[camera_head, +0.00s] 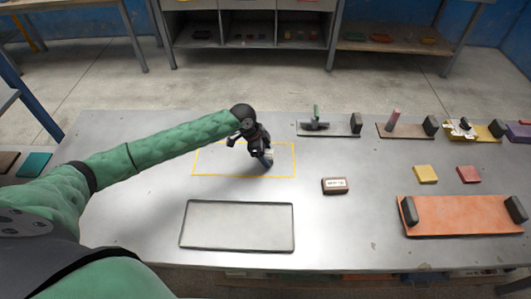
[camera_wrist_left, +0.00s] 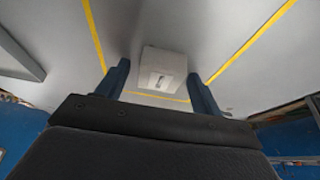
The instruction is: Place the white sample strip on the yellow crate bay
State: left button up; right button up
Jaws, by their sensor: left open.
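My left gripper (camera_head: 264,160) is open, reaching down over the yellow-outlined rectangle (camera_head: 283,178) on the grey table. In the left wrist view a white block (camera_wrist_left: 163,70) with a small dark mark, perhaps the white sample strip, lies between or just beyond the two blue fingers of the left gripper (camera_wrist_left: 160,82). Yellow lines (camera_wrist_left: 255,42) run on both sides of it, so it lies within the outline. In the head view the gripper mostly hides it; only a pale bit shows by the fingertips. Contact cannot be told. My right gripper is out of view.
A grey tray (camera_head: 184,238) lies in front of the outline. A small labelled block (camera_head: 335,185) sits to the right. An orange panel (camera_head: 455,217) with black end blocks, a yellow block (camera_head: 425,174) and a red block (camera_head: 468,174) are further right. Several fixtures line the back edge.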

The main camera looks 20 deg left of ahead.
pick_arm(q)
jog(key=shift+a+r, duration=0.2)
jog(key=shift+r, duration=0.2)
jog(key=b+v, duration=0.3)
jog(key=v, duration=0.8)
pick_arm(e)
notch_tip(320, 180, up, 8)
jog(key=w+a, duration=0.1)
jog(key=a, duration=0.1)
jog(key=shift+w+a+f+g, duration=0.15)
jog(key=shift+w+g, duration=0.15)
pick_arm(q)
jog(key=shift+r, duration=0.2)
